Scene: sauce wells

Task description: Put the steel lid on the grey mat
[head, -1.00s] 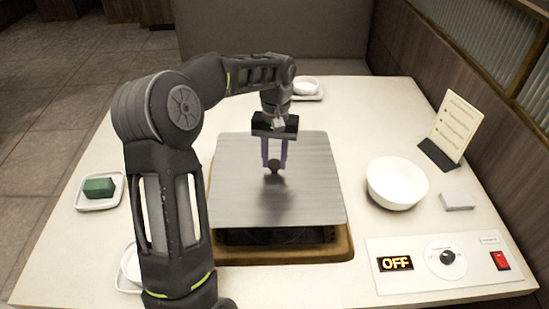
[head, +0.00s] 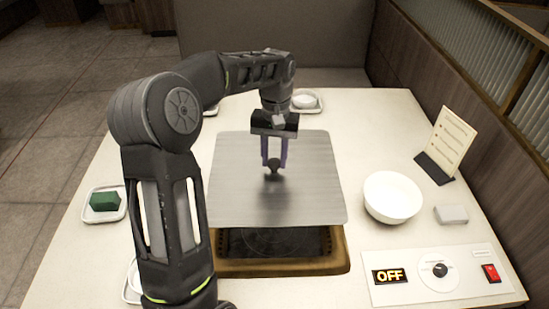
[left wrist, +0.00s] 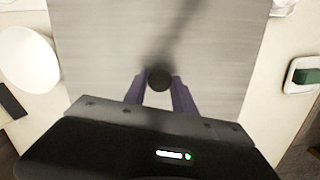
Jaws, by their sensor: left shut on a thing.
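The steel lid (head: 300,193) is a square brushed plate with a dark round knob (head: 272,172) at its middle. My left gripper (head: 274,160) is shut on the knob and holds the lid roughly level above the rear of the brown-framed well (head: 285,268). The lid (left wrist: 215,40) and knob (left wrist: 159,79) also show in the left wrist view, with the purple fingers (left wrist: 160,92) on either side of the knob. The lid hides much of the well. I cannot make out a grey mat in either view. My right gripper is not in view.
A white bowl (head: 393,197), a pale grey block (head: 452,214) and a card stand (head: 440,145) stand at the right. A control panel reading OFF (head: 390,276) is at the front right. A green block (head: 104,201) sits on a dish at the left. Another dish (head: 306,101) is behind.

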